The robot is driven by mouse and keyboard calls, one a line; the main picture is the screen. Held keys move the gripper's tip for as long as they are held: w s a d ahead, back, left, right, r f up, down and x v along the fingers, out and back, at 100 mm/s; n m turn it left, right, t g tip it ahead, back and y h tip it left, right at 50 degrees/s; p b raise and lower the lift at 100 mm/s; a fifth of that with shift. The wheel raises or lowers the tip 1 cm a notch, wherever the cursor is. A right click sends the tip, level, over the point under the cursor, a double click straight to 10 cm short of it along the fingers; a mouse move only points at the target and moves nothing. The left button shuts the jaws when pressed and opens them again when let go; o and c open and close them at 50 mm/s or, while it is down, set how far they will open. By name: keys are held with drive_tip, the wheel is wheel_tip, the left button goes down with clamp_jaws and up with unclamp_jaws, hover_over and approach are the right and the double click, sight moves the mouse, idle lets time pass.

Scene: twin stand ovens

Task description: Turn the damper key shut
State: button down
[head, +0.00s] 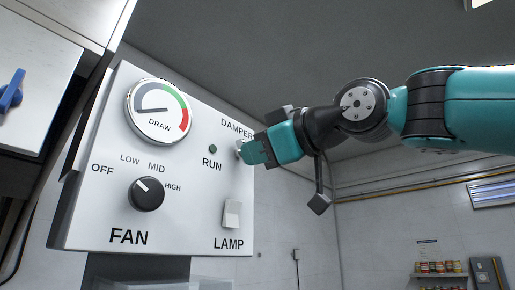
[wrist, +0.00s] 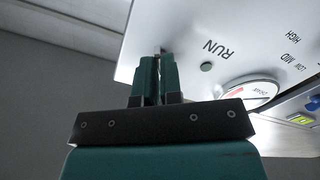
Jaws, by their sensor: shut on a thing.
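The damper key sits under the DAMPER label at the upper right of the white control panel (head: 190,215). My gripper (head: 243,151) reaches in from the right and covers most of the key in the head view. In the wrist view my gripper's two teal fingers (wrist: 158,62) are close together at the panel's edge, shut on the key. The key itself is almost wholly hidden between the fingertips, so I cannot tell its angle.
The panel also carries a DRAW gauge (head: 159,110), a RUN light (head: 212,149), a black FAN knob (head: 147,194) and a white LAMP switch (head: 232,214). A blue handle (head: 12,91) is at the far left. A shelf with jars (head: 440,268) stands far back right.

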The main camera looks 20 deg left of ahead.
drive_tip(key=m+p, duration=0.1)
drive_tip(key=m, duration=0.5)
drive_tip(key=shift+s+m, duration=0.15)
drive_tip(key=shift+m, duration=0.25)
drive_tip(key=shift+a, duration=0.1)
idle(0.3)
drive_tip(key=c, duration=1.3)
unclamp_jaws()
drive_tip(key=shift+b+v, duration=2.95)
drive_tip(key=shift+v, duration=5.85)
drive_tip(key=shift+f, duration=0.15)
